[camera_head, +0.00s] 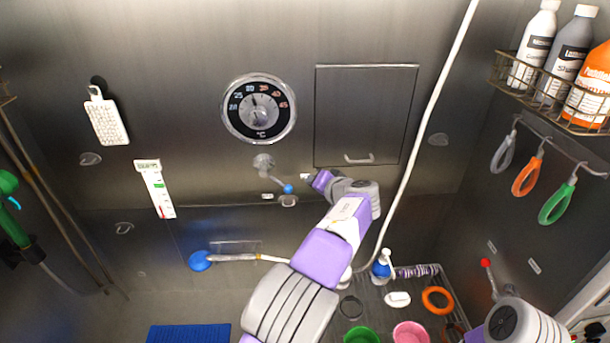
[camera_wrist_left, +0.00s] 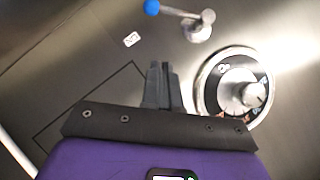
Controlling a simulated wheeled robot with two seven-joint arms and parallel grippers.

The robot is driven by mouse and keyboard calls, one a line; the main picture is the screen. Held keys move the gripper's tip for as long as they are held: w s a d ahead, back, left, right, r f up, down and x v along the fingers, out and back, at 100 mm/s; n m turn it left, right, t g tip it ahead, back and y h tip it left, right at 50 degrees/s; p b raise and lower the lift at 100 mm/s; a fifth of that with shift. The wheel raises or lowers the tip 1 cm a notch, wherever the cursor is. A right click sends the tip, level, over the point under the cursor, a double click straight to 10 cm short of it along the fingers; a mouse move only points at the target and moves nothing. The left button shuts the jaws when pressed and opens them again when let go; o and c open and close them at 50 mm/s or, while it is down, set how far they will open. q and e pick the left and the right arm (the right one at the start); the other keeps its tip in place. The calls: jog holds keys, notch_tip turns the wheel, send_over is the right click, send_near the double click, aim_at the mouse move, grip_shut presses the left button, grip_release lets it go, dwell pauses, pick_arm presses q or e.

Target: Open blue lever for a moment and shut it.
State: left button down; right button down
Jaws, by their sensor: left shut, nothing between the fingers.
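The blue lever (camera_head: 287,188) is a short metal handle with a blue ball tip. It slants down and right from its round metal hub (camera_head: 263,162) on the steel back wall. In the left wrist view the blue ball (camera_wrist_left: 152,7) is at the top edge, with the handle running right to the hub (camera_wrist_left: 198,27). My left gripper (camera_head: 305,176) is just right of the blue ball in the head view. Its fingers (camera_wrist_left: 162,72) are together and empty, and appear apart from the lever. My right gripper is not in view; part of my right arm shows at bottom right.
A temperature dial (camera_head: 259,108) is above the lever, also close to the fingers in the wrist view (camera_wrist_left: 235,88). A square panel (camera_head: 366,115) is right of it. A white hose (camera_head: 432,105) crosses behind my arm. A red-tipped lever (camera_head: 486,263) is at right.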

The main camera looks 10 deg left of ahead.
pick_arm(q)
jog(key=w+a+f+p, duration=0.3)
jog(key=w+a+f, duration=0.3)
jog(key=a, duration=0.2)
jog(key=shift+a+f, duration=0.25)
jog(key=shift+s, duration=0.1)
